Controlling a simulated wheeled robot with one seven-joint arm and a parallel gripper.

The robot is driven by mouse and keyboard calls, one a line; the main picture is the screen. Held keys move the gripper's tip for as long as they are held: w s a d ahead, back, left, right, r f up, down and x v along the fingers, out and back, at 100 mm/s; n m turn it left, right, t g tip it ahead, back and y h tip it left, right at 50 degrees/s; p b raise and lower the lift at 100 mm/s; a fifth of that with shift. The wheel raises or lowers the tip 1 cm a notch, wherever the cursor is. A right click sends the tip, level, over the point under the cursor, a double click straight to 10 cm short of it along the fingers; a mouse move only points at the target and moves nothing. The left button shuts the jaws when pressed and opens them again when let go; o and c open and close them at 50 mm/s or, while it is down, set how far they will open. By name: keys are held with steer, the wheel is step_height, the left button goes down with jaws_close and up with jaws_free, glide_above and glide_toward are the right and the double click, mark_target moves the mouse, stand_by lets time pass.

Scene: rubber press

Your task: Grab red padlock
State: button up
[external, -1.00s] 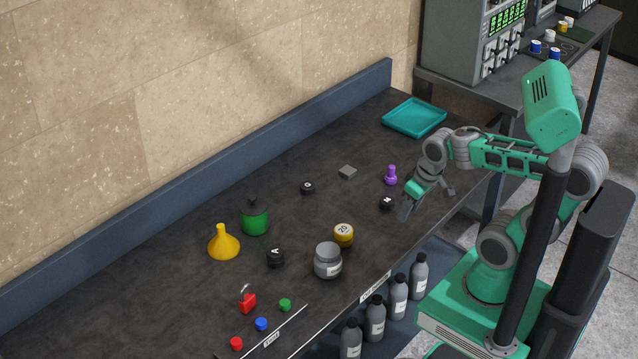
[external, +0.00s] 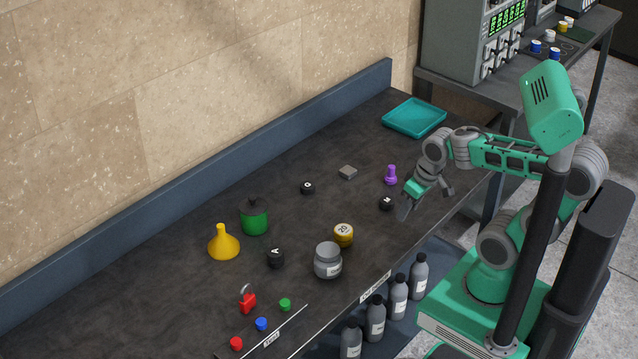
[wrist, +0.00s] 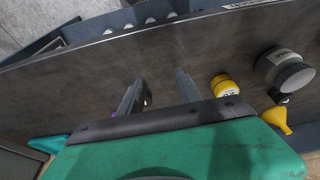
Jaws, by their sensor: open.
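The red padlock (external: 248,303) stands near the front left of the dark bench, with its grey shackle up. It is beside a blue cap and a green cap. My gripper (external: 425,208) is open and empty over the right part of the bench, far from the padlock, near the black knob marked M (external: 386,203). I cannot make out the padlock in the wrist view.
A purple piece (external: 391,175) and a teal tray (external: 414,118) are at the right.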

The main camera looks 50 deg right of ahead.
mark_target(247, 297)
steer(key=shift+o, duration=0.5)
